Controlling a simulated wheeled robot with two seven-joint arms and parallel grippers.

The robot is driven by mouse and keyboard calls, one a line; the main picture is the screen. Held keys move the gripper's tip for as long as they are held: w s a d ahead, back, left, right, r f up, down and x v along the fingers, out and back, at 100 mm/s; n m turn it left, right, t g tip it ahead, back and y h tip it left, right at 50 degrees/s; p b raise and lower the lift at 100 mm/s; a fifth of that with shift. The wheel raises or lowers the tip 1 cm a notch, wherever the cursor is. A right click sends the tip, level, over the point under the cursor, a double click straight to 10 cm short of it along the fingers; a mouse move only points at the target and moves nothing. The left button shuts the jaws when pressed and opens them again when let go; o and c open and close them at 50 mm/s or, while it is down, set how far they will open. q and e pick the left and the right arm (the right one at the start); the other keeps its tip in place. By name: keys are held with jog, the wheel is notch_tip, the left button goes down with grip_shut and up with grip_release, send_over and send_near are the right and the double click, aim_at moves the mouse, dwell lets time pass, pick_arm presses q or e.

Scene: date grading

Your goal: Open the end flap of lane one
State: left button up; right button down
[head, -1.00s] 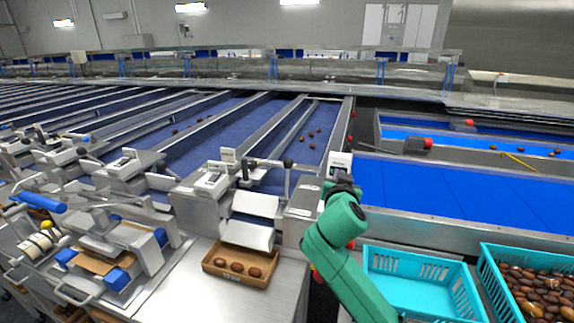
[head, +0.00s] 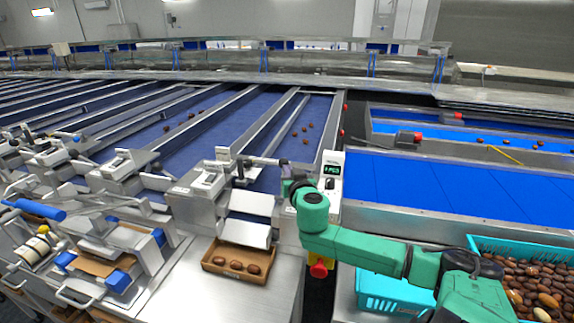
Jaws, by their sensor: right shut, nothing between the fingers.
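The rightmost lane, which I take as lane one (head: 315,110), is a blue belt with several brown dates, running toward me between metal rails. At its near end, pale metal plates (head: 248,233), apparently the end flap and chute, slope down above a brown carton (head: 238,262) holding three dates. A horizontal metal rod with a dark knob (head: 284,162) stands just above the lane end. My right gripper (head: 290,186) is shut and empty, just below this knob; whether it touches the post is hidden by the dark wrist. My left gripper is not in view.
A white control box with a green display (head: 331,170) stands close right of my wrist, with a red button (head: 319,270) below. Turquoise crates (head: 385,292) stand at the lower right, one full of dates. A wide blue belt (head: 450,185) lies beyond.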

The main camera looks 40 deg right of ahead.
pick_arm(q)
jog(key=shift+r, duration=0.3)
pick_arm(e)
jog(key=shift+x, duration=0.75)
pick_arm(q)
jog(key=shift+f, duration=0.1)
